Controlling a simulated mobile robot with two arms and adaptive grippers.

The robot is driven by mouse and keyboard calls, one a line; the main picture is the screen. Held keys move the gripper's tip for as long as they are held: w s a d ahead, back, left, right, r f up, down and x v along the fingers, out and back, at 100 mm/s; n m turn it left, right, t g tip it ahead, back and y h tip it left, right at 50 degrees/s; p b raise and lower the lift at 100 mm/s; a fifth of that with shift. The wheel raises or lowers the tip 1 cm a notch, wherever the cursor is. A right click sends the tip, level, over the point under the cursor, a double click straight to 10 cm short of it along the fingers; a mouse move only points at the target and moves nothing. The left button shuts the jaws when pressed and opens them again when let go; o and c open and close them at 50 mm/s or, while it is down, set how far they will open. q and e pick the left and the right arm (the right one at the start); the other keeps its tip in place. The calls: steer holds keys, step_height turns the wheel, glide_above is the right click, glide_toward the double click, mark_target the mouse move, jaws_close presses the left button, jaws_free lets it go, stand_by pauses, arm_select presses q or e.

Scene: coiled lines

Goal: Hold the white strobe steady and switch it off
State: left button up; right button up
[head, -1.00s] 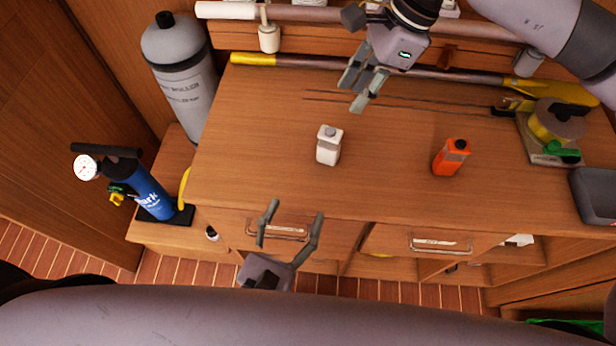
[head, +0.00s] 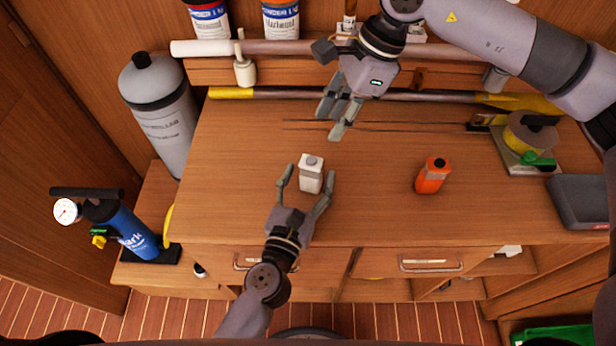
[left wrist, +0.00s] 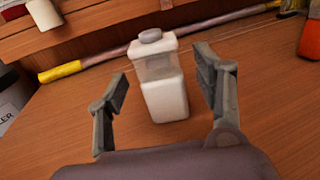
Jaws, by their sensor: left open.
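The white strobe (head: 311,175) stands upright on the wooden counter, a small white block with a grey cap on top. My left gripper (head: 304,182) is open, with one finger on each side of the strobe. In the left wrist view the strobe (left wrist: 165,90) stands between the open fingers (left wrist: 163,92), with visible gaps on both sides. My right gripper (head: 334,119) hangs over the counter behind the strobe, its fingers pointing down. They look apart, with nothing seen between them.
An orange strobe-like block (head: 433,176) stands to the right on the counter. A yellow reel (head: 531,135) and a grey tray (head: 582,201) are at the far right. A grey cylinder (head: 158,110) and a blue pump (head: 124,228) stand left. The counter between is clear.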

arm_select(q)
steer(key=shift+c, duration=0.4)
steer(key=c, duration=1.2)
steer(key=shift+c, duration=0.2)
arm_select(e)
jaws_close()
stand_by(0.8)
